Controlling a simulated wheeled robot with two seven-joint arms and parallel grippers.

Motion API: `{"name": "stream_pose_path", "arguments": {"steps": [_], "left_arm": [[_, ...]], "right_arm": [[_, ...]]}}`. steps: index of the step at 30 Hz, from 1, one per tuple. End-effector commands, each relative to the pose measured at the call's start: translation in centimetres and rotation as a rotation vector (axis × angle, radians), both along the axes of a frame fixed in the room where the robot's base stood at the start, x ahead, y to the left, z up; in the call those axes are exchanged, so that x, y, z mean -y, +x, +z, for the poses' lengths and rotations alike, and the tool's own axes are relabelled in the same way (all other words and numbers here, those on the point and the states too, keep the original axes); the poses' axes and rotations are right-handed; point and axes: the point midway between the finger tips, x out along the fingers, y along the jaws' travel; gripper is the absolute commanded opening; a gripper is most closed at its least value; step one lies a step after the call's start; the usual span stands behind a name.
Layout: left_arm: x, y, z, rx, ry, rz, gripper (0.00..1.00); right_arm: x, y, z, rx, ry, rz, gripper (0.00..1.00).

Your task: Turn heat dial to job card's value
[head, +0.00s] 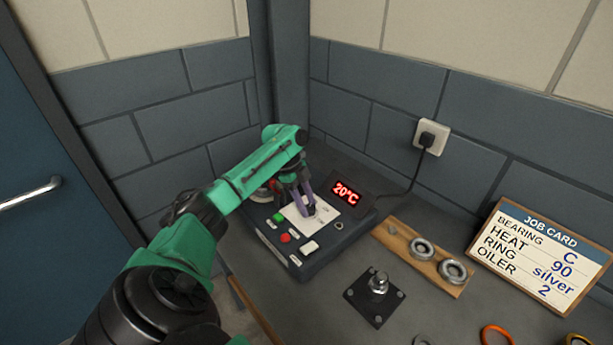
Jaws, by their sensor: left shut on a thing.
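The heater unit (318,251) is a dark box on the bench in the corner. Its red display (345,190) reads 20°C. A white dial plate (327,224) is on its top, with the dark heat dial (310,209) on it. My left gripper (306,205) reaches down onto the dial and is shut on it; the fingers partly hide the dial and its marks. The job card (541,256) at the right reads BEARING C, HEAT 90, RING silver, OILER 2. My right gripper is not in view.
A green button (279,218), a red button (285,238) and a white switch (309,247) sit beside the dial plate. A wooden board (402,244) holds metal rings. A post on a dark base (376,312) stands in front. A cable runs to the wall socket (432,137).

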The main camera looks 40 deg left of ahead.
Motion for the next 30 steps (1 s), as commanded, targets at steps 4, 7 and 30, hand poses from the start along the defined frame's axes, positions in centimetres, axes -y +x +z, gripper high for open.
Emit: {"name": "stream_pose_path", "arguments": {"steps": [4, 7, 30], "left_arm": [[-0.1, 0.1, 0.2, 0.005, 0.002, 0.002, 0.0], [-0.1, 0.1, 0.1, 0.004, 0.001, 0.002, 0.77], [-3.5, -0.9, 8.4, 0.009, 0.001, 0.005, 0.77]], "right_arm": [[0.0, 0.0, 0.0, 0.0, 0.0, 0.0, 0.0], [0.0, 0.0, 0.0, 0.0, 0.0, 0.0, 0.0], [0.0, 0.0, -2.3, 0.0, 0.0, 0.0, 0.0]]}}
